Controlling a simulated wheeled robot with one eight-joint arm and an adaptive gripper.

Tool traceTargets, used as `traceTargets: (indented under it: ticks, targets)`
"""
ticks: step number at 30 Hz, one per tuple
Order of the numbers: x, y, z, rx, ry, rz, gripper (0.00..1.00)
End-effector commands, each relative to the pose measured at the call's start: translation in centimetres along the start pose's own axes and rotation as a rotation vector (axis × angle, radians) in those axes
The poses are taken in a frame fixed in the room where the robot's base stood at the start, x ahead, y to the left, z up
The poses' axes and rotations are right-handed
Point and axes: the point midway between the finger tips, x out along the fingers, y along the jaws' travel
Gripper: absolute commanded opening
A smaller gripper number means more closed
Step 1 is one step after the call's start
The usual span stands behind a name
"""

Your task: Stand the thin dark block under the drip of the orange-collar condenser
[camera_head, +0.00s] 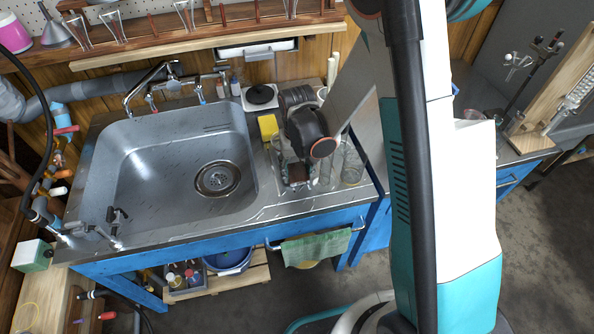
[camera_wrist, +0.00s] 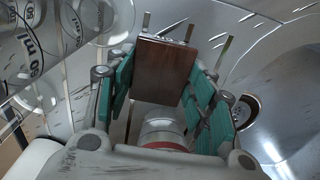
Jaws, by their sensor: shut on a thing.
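A dark brown block (camera_wrist: 165,70) stands between the teal finger pads of my gripper (camera_wrist: 163,95) in the wrist view, with pads on both sides of it. In the head view the block (camera_head: 299,172) shows small and dark at the end of my gripper (camera_head: 297,180), over the counter right of the sink. Part of the block is hidden by the gripper. A glass coil piece (camera_head: 578,92) shows at the far right edge, by a wooden stand. I cannot make out an orange collar on it.
Glassware (camera_head: 352,168) with printed marks stands close beside the gripper; it also shows in the wrist view (camera_wrist: 85,25). A yellow sponge (camera_head: 269,127) lies near the sink (camera_head: 165,165). A second counter (camera_head: 500,150) lies to the right, partly behind my arm.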

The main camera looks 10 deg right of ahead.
Motion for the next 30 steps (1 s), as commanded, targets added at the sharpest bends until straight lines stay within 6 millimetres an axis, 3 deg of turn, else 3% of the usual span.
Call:
traceTargets:
  ticks: [9,10,12,13,25,30]
  targets:
    - [0.1,0.0,0.0,0.000,0.000,0.000,0.26]
    - [0.2,0.0,0.0,0.000,0.000,0.000,0.52]
    - [0.1,0.0,0.0,0.000,0.000,0.000,0.67]
    - [0.1,0.0,0.0,0.000,0.000,0.000,0.69]
    - [-0.1,0.0,0.0,0.000,0.000,0.000,0.69]
    - [-2.6,0.0,0.1,0.000,0.000,0.000,0.69]
